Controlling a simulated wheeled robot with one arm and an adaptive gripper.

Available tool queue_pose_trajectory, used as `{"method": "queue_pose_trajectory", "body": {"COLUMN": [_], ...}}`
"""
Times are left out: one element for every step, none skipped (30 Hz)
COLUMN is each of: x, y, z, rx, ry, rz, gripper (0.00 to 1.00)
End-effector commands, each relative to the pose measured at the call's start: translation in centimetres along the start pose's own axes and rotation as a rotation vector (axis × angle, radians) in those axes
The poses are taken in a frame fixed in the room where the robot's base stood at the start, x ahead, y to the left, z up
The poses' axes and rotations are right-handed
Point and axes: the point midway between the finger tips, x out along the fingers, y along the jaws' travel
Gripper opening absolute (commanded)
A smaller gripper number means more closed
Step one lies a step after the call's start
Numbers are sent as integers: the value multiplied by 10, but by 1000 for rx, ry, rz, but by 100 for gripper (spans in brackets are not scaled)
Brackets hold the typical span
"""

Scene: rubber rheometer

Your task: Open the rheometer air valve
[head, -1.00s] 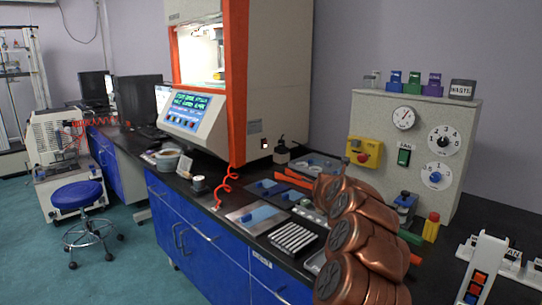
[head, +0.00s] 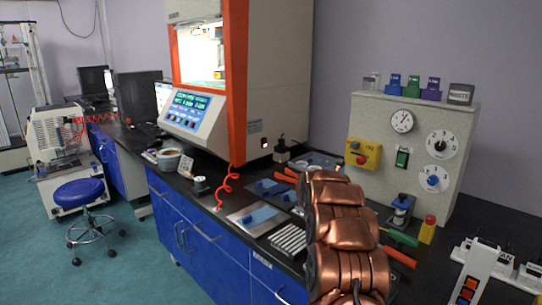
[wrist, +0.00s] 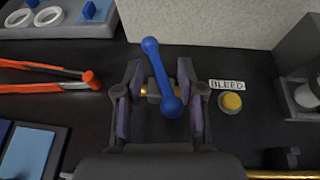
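In the wrist view, a blue valve handle (wrist: 160,78) with round ends sits on a brass fitting (wrist: 145,92). The handle lies mostly crosswise to the brass, its far end leaning left. My gripper (wrist: 159,100) is open, with one purple-padded finger on each side of the handle. Gaps show between the pads and the handle. A white BLEED label (wrist: 227,85) and a yellow knob (wrist: 231,102) are just right of the right finger. In the head view, my copper-coloured arm hides the valve and the gripper.
In the wrist view, orange-handled tongs (wrist: 45,75) lie left and a dark stand (wrist: 300,80) stands right. A pale wall (wrist: 215,32) rises behind the valve.

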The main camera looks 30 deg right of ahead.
Motion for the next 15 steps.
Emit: {"method": "queue_pose_trajectory", "body": {"x": [0, 0, 0, 0, 0, 0, 0, 0, 0, -1, -1, -1, -1, -1, -1], "y": [0, 0, 0, 0, 0, 1, 1, 1, 1, 2, 2, 2, 2, 2, 2], "z": [2, 2, 1, 2, 2, 2, 2, 2, 2, 3, 3, 3, 3, 3, 3], "rx": [0, 2, 4, 6, 8, 10, 12, 13, 18, 19, 21, 25, 27, 29, 30], "ry": [0, 1, 1, 1, 1, 1, 1, 1, 1, 0, 0, 0, -1, -1, -1], "rz": [-7, -12, -17, -21, -26, -31, -35, -39, -45, -48, -52, -58, -62, -65, -71], "gripper": [38, 38, 38, 38, 38, 38, 38, 38, 38, 38, 38, 38, 38, 38, 38]}}
